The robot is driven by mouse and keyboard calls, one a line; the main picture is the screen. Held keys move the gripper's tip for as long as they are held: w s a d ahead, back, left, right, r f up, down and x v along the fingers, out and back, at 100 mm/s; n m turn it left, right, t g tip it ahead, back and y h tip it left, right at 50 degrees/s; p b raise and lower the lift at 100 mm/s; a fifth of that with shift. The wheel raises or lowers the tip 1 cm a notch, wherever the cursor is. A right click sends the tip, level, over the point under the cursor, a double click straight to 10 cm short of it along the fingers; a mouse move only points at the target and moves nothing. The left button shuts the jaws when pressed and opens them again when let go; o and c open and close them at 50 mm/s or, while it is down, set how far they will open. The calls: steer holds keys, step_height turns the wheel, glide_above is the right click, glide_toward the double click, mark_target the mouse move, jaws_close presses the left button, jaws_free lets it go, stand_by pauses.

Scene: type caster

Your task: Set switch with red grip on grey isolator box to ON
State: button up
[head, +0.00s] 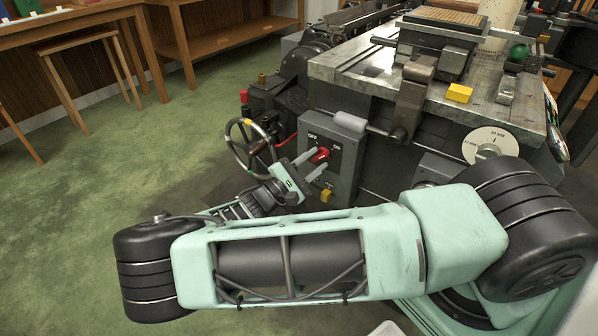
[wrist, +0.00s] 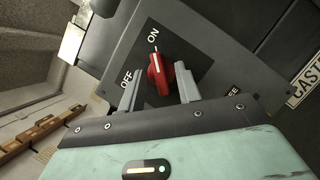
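The grey isolator box (head: 345,174) stands on the side of the machine, with OFF and ON printed on its dark face. Its red grip (head: 321,155) also shows in the wrist view (wrist: 160,75). There its white line points toward the ON label (wrist: 154,34), and the OFF label (wrist: 127,79) lies off to the left. My gripper (head: 312,164) is at the box face. In the wrist view its two grey fingers (wrist: 158,88) stand either side of the red grip, with a gap visible on each side. It looks open and holds nothing.
A spoked handwheel (head: 249,146) is just left of the box. A yellow part (head: 326,195) sits low on the box face. A lever (head: 411,98) hangs from the machine table (head: 380,75) to the right. Open green floor (head: 120,160) lies to the left.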

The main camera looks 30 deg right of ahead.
steer(key=b+v, duration=0.1)
steer(key=v, duration=1.6)
steer(key=shift+s+a+f, duration=0.1)
steer(key=s+a+r+m+g+y, duration=0.1)
steer(key=s+a+r+y, duration=0.2)
steer(key=s+r+y, duration=0.8)
steer(key=s+a+r+y, duration=0.4)
steer(key=s+r+y, duration=0.5)
steer(key=s+y, duration=0.3)
step_height(320, 180, up, 19)
steer(key=h+p, duration=0.1)
steer(key=p, duration=1.8)
steer(key=shift+s, duration=0.2)
